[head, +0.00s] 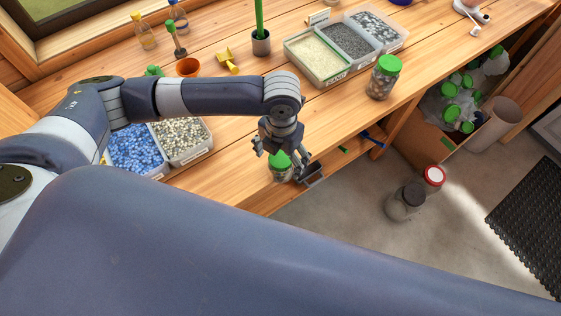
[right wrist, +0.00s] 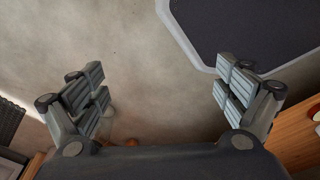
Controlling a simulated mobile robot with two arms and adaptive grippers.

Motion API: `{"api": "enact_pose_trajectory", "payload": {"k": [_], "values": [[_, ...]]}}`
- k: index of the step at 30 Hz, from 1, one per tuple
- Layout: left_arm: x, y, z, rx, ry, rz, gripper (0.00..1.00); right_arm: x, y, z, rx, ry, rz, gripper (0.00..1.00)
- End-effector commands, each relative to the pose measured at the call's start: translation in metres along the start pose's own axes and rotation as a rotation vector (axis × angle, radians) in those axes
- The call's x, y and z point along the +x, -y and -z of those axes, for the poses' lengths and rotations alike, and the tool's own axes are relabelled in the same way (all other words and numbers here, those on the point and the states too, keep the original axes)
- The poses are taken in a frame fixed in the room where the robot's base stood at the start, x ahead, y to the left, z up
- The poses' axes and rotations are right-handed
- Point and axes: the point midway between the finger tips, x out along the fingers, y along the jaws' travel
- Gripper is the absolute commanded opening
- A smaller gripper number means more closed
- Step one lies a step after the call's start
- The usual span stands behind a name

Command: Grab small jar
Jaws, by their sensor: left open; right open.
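A small glass jar with a green lid (head: 280,164) stands near the front edge of the wooden bench in the head view. My left gripper (head: 290,165) is open right over and around this jar, partly hiding it; I cannot tell whether the fingers touch it. A larger jar with a green lid (head: 383,77) stands farther right on the bench, apart from the gripper. My right gripper (right wrist: 160,95) is open and empty in the right wrist view, with grey floor beyond it.
Trays of blue stones (head: 134,148) and pale gravel (head: 180,139) lie left of the gripper. More trays (head: 316,57) stand at the back right. Two jars, one with a red-and-white lid (head: 434,175), stand on the floor. A box of green-capped bottles (head: 425,138) is at right.

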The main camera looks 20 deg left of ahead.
Motion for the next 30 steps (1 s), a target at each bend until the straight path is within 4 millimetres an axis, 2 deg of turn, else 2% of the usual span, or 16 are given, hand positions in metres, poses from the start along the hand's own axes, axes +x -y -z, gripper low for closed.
{"api": "enact_pose_trajectory", "payload": {"k": [1, 3, 5, 7, 10, 12, 16, 19, 23, 30], "values": [[0.003, 0.000, 0.000, -0.001, 0.001, 0.000, 0.81, -0.002, 0.003, -0.021, 0.000, 0.034, 0.003, 0.93], [0.007, 0.000, 0.000, 0.000, 0.001, 0.000, 0.81, -0.005, 0.005, -0.044, 0.001, 0.071, 0.006, 0.93], [0.012, 0.000, 0.001, -0.002, -0.001, -0.001, 0.81, -0.010, 0.007, -0.057, 0.001, 0.091, 0.008, 0.93], [0.020, -0.001, 0.003, -0.002, -0.002, -0.001, 0.81, -0.017, 0.007, -0.062, 0.000, 0.099, 0.009, 0.93], [0.036, -0.001, 0.005, -0.002, -0.002, -0.001, 0.81, -0.024, 0.004, -0.052, 0.000, 0.085, 0.005, 0.93], [0.047, -0.001, 0.004, -0.003, -0.001, -0.001, 0.81, -0.023, 0.001, -0.038, -0.001, 0.063, 0.001, 0.93], [0.058, -0.001, 0.004, -0.001, 0.002, 0.000, 0.81, -0.023, -0.004, -0.014, -0.001, 0.024, -0.004, 0.93], [0.059, -0.001, 0.004, 0.000, 0.003, 0.000, 0.81, -0.022, -0.005, -0.009, -0.001, 0.017, -0.005, 0.93], [0.059, -0.001, 0.004, 0.000, 0.003, 0.000, 0.81, -0.021, -0.004, -0.014, -0.001, 0.027, -0.005, 0.93], [0.059, -0.001, 0.004, -0.001, 0.003, 0.000, 0.27, -0.023, -0.001, -0.032, -0.001, 0.054, -0.001, 0.93]]}}
